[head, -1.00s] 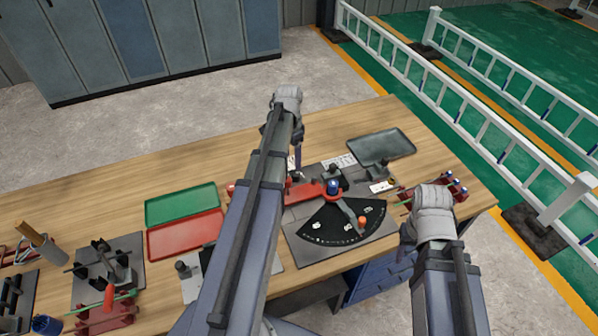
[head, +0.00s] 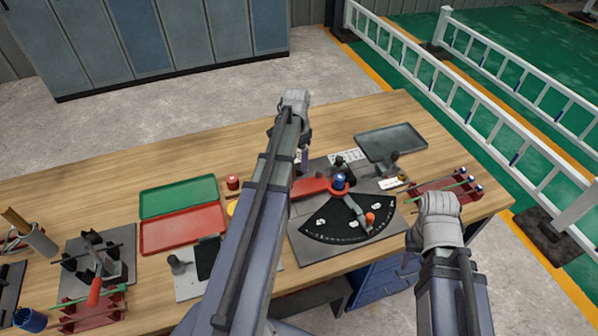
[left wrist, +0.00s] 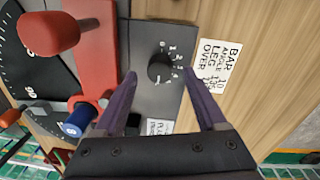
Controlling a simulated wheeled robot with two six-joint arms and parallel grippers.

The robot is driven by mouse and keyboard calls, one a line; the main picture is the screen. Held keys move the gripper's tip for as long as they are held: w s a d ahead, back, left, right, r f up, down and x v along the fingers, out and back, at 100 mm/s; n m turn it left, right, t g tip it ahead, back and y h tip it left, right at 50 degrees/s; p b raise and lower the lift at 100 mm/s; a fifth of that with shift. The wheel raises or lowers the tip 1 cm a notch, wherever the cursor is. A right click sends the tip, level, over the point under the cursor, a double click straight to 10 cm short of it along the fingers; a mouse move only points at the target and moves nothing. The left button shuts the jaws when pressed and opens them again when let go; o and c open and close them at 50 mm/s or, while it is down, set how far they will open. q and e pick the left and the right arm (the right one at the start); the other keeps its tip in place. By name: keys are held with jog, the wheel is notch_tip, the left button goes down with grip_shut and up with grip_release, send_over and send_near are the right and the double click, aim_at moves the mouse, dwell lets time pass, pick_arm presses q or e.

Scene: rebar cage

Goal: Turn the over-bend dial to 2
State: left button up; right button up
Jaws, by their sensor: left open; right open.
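The over-bend dial (left wrist: 159,68) is a round black knob on a dark plate, with white numbers around its upper right side. I cannot make out clearly which number it points to. My left gripper (left wrist: 160,75) is open, its two purple fingers on either side of the dial in the left wrist view. I cannot tell whether either finger touches it. In the head view my left gripper (head: 303,160) hangs over the far side of the bender plate, and the arm hides part of that area. My right gripper (head: 408,264) is open and empty near the bench's front edge.
Beside the dial are a red bender arm (left wrist: 92,50), a blue-topped pivot (left wrist: 77,121) and a printed card (left wrist: 215,67). The bender's black angle scale (head: 338,225), a grey tray (head: 390,141), a red tray (head: 183,229) and a green tray (head: 178,197) occupy the bench.

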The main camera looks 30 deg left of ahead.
aim_at(300, 170)
pick_arm(q)
jog(key=shift+f+b, duration=0.9)
jog(key=shift+f, duration=0.5)
pick_arm(e)
notch_tip(300, 170, down, 3)
jog(key=shift+r, duration=0.15)
pick_arm(q)
jog(key=shift+c, duration=0.4)
grip_shut()
